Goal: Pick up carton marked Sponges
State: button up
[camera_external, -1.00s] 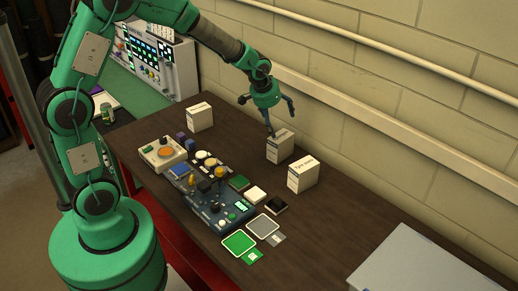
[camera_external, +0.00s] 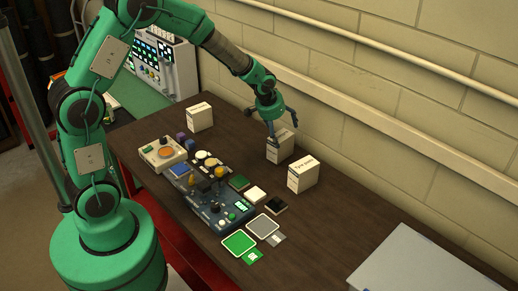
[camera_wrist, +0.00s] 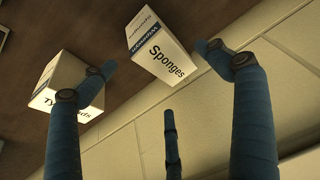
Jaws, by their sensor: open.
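The carton marked Sponges (camera_wrist: 160,50) is white with a blue band and shows at the top middle of the wrist view, between the tips of my fingers. In the external view it appears to be the middle white carton (camera_external: 279,148), standing on the dark table near the wall. My gripper (camera_external: 282,131) is open, with its blue fingers spread just above and around the top of this carton. I cannot tell whether any finger touches it. The fingers partly cover its top in the external view.
A second white carton (camera_external: 302,175) stands close by to the right and shows in the wrist view, its label partly hidden. Another white carton (camera_external: 199,117) stands farther left. A board with electronic parts (camera_external: 215,198) lies in front. The wall (camera_external: 400,130) is close behind.

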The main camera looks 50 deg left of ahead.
aim_at(283, 138)
jog(key=shift+b+x, duration=0.4)
jog(key=shift+x, duration=2.15)
jog(key=shift+a+f, duration=0.1)
jog(key=shift+f, duration=0.1)
jog(key=c, duration=1.7)
jog(key=shift+r, duration=0.1)
jog(key=shift+r, duration=0.45)
notch_tip(283, 138, up, 3)
jog(key=shift+s+r+p, duration=0.1)
jog(key=shift+s+p, duration=0.1)
jog(key=shift+p, duration=0.2)
jog(key=s, duration=1)
jog(key=s+r, duration=0.1)
jog(key=s, duration=0.4)
jog(key=shift+s+a+r+p, duration=0.1)
jog(key=shift+s+a+p, duration=0.2)
jog(key=shift+a+p, duration=0.1)
